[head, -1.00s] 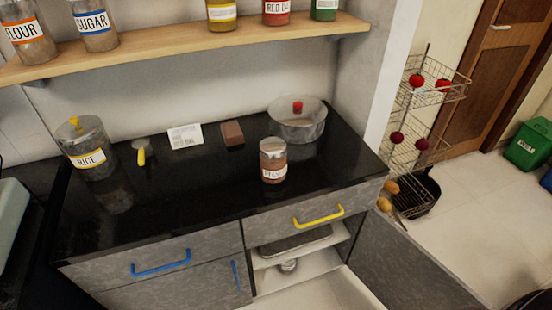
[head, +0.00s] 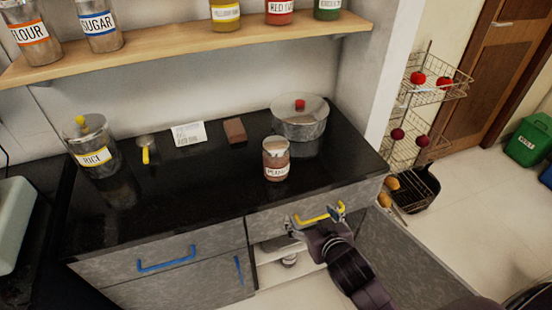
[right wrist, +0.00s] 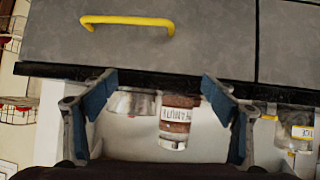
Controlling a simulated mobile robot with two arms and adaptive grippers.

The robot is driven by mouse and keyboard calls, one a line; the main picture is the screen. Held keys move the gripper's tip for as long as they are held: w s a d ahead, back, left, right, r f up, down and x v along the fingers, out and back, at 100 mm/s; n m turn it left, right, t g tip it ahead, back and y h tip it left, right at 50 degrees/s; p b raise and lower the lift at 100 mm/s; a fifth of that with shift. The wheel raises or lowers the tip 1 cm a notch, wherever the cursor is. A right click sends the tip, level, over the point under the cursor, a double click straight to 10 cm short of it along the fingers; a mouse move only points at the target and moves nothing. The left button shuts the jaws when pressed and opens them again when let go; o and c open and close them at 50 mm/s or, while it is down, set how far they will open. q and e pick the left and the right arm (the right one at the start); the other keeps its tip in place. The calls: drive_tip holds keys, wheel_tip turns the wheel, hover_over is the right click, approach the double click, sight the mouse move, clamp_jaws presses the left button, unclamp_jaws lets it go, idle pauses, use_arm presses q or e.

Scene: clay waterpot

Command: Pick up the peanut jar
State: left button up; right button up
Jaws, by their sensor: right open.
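The peanut jar (head: 276,160) is a small clear jar with brown contents and a white label, upright on the black countertop (head: 205,190) near its front edge. My right gripper (head: 317,214) is open and empty, in front of the counter and apart from the jar. In the head view it overlaps the yellow drawer handle (head: 312,220). In the right wrist view the jar (right wrist: 175,122) appears upside down between the open fingers (right wrist: 157,88), beyond the counter edge. My left gripper is not in view.
A glass pot (head: 300,121) with a red knob stands behind the jar. A brown block (head: 235,131), a white card (head: 188,133), a yellow-handled scoop (head: 146,150) and the rice jar (head: 91,152) stand left. A shelf of jars (head: 180,46) hangs above. The front middle counter is clear.

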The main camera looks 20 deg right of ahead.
sight(276, 148)
drive_tip(key=w+a+r+t+y, duration=0.1)
drive_tip(key=w+r+t, duration=0.1)
drive_tip(key=w+r, duration=0.1)
drive_tip(key=w+a+r+n+t+y, duration=0.1)
drive_tip(key=w+r+t, duration=0.1)
drive_tip(key=w+r, duration=0.1)
drive_tip(key=w+r+t+y, duration=0.1)
drive_tip(key=w+r, duration=0.3)
drive_tip(key=shift+w+a+r+n+t, duration=0.1)
drive_tip(key=shift+a+r+n+t, duration=0.05)
drive_tip(key=shift+a+n+t, duration=0.25)
drive_tip(key=shift+w+a+r+y, duration=0.2)
drive_tip(key=shift+r+y, duration=0.05)
drive_tip(key=shift+y, duration=0.15)
drive_tip(key=shift+w+a+r, duration=0.1)
drive_tip(key=shift+w+r, duration=0.05)
drive_tip(key=shift+w, duration=0.1)
drive_tip(key=shift+w+a, duration=0.1)
drive_tip(key=shift+w, duration=0.75)
drive_tip(key=w+p, duration=0.1)
drive_tip(key=w, duration=0.3)
drive_tip(key=shift+w+a, duration=0.1)
drive_tip(key=shift+a, duration=0.05)
drive_tip(key=shift+w+a, duration=0.1)
drive_tip(key=shift+w, duration=0.55)
drive_tip(key=shift+s, duration=0.1)
drive_tip(key=shift+c, duration=0.4)
